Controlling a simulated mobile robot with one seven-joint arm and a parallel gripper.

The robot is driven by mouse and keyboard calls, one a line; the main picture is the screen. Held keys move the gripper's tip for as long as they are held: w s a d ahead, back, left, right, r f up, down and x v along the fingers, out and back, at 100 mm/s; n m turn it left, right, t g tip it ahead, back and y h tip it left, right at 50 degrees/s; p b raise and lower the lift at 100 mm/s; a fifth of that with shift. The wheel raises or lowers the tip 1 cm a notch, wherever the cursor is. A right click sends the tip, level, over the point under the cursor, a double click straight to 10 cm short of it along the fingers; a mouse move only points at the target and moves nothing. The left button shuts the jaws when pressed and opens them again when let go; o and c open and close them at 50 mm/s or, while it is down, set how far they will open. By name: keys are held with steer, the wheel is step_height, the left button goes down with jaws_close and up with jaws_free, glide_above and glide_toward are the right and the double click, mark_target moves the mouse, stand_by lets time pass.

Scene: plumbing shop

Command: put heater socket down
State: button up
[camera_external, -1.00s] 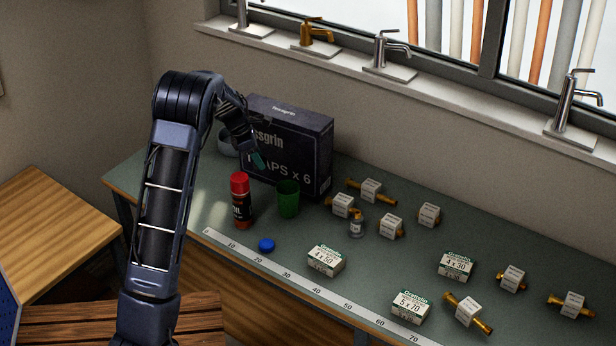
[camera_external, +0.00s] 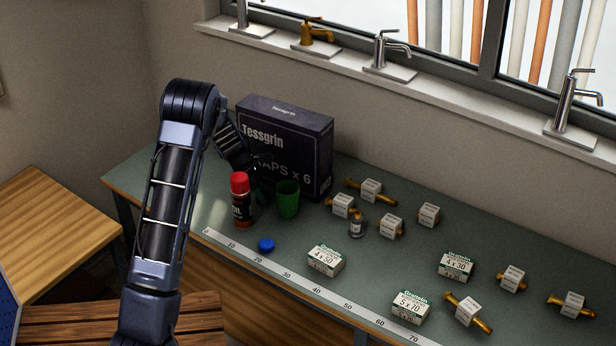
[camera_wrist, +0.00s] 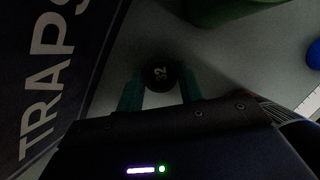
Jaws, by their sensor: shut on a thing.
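The heater socket (camera_wrist: 160,74), a round black piece marked "32", sits between the teal fingertips of my gripper (camera_wrist: 160,86) in the wrist view. My gripper is shut on it. The grey-green bench top shows around the socket, but I cannot tell whether the socket touches it. In the external view my wrist reaches down in front of the black Tessgrin box (camera_external: 290,135), behind the red spray can. The fingertips and the socket are not clear there.
The red spray can (camera_external: 241,200) and the green cup (camera_external: 287,199) stand close to my gripper. A blue cap (camera_external: 266,245) lies in front, by the ruler strip (camera_external: 290,289). Small cartons and labelled brass fittings (camera_external: 371,190) occupy the bench to the right.

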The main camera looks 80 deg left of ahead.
steer(key=shift+f, duration=0.1)
steer(key=o, duration=1)
steer(key=v, duration=1.2)
